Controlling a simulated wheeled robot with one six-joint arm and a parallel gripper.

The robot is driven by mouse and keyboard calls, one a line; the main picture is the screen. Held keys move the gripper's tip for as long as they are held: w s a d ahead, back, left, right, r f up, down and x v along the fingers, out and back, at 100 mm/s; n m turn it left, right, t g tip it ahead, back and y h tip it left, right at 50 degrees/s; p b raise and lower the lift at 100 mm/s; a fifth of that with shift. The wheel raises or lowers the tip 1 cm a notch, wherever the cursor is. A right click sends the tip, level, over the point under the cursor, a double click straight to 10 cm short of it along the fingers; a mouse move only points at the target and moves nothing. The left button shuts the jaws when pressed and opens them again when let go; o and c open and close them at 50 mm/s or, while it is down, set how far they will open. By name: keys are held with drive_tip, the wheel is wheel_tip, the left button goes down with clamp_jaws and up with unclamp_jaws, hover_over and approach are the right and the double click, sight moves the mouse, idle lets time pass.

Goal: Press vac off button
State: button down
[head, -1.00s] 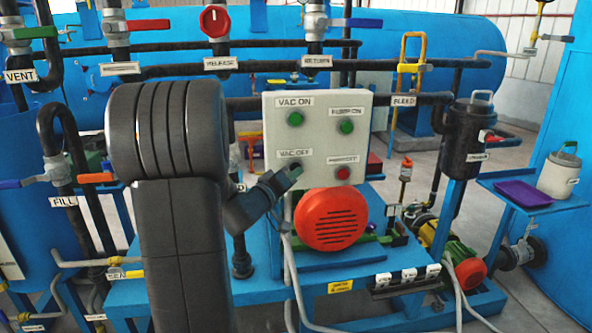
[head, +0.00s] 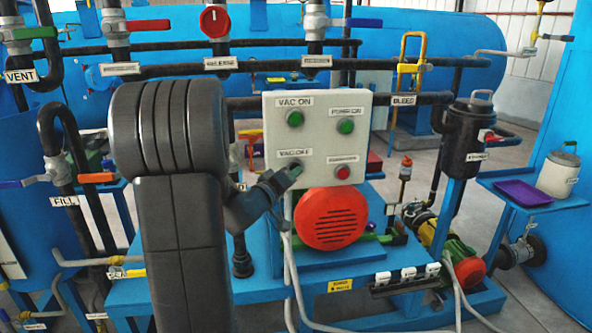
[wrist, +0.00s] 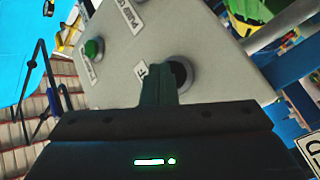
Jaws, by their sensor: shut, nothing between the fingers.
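The grey control panel (head: 318,128) has a green VAC ON button (head: 295,118) at upper left, a green button (head: 346,126) at upper right and a red button (head: 343,172) at lower right. My gripper (head: 297,170) is shut and empty at the panel's lower left, just under the VAC OFF label (head: 294,153). The VAC OFF button is hidden behind the gripper in the head view. In the wrist view, a dark round button (wrist: 178,75) shows right at the shut fingertips (wrist: 158,72). I cannot tell whether they touch it or whether it is pressed in.
A red-orange motor cover (head: 331,218) sits just below the panel. Black pipes with valve handles, including a red knob (head: 214,21), run above and left. A black canister (head: 466,140) stands at right, near a purple tray (head: 522,192) on a blue shelf.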

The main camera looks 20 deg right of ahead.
drive_tip(key=shift+s+a, duration=0.2)
drive_tip(key=shift+s, duration=0.45)
drive_tip(key=s, duration=0.2)
drive_tip(key=s+a, duration=0.1)
drive_tip(key=s, duration=0.2)
drive_tip(key=shift+w, duration=0.15)
idle(0.5)
drive_tip(key=shift+s+a+b, duration=0.25)
drive_tip(key=shift+s+b, duration=0.35)
drive_tip(key=shift+s, duration=0.4)
drive_tip(key=shift+s+a+b, duration=0.25)
drive_tip(key=shift+s+b, duration=0.3)
drive_tip(key=shift+s, duration=0.4)
